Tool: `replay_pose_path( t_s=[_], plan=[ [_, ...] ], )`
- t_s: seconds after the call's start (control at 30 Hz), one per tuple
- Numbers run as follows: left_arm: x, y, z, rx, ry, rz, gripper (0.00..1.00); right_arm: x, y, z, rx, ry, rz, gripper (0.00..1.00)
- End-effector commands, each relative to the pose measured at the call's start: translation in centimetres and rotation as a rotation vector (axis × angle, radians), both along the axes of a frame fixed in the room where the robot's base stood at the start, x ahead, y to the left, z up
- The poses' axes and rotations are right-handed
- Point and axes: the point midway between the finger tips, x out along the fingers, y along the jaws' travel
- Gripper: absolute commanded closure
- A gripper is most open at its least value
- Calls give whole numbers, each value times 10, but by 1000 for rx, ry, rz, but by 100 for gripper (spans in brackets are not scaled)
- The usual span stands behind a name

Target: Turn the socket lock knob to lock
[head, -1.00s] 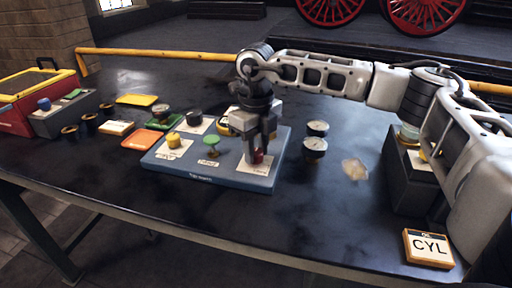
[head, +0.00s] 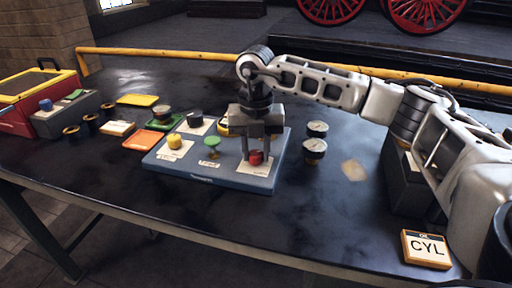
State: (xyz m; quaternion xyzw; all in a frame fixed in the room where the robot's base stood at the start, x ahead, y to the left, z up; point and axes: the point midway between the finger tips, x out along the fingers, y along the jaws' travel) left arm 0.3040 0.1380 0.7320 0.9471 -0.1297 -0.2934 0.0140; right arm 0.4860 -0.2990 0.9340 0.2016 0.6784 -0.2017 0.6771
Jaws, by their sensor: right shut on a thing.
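A blue board (head: 200,175) on the dark table carries several coloured knobs on pale labelled plates; the label text is too small to read. My right gripper (head: 256,156) points straight down over the board's right part. Its two fingers stand to the left and right of a red knob (head: 256,158), shut on it. A green knob (head: 212,142), a yellow knob (head: 175,141) and a black knob (head: 195,119) stand on the same board, clear of the gripper. Which knob is the socket lock cannot be read. My left gripper is not in view.
Two round gauges (head: 316,139) stand just right of the board. A CYL sign (head: 427,249) lies at the front right. Small trays (head: 137,100), dark cups (head: 71,134) and a red toolbox (head: 22,106) are at the left. The table's front middle is clear.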

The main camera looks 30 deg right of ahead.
Motion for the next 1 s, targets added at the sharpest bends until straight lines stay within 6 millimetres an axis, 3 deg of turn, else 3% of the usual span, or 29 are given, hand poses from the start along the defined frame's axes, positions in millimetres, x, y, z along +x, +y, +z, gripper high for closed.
replay_pose_path(
  t_s=[0.6, 1.0],
  plan=[
    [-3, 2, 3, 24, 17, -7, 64, 2, -1, 3, 0, -6, -556, 92],
    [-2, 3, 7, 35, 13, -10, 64, 2, -1, 3, -1, -8, -746, 92]
  ],
)
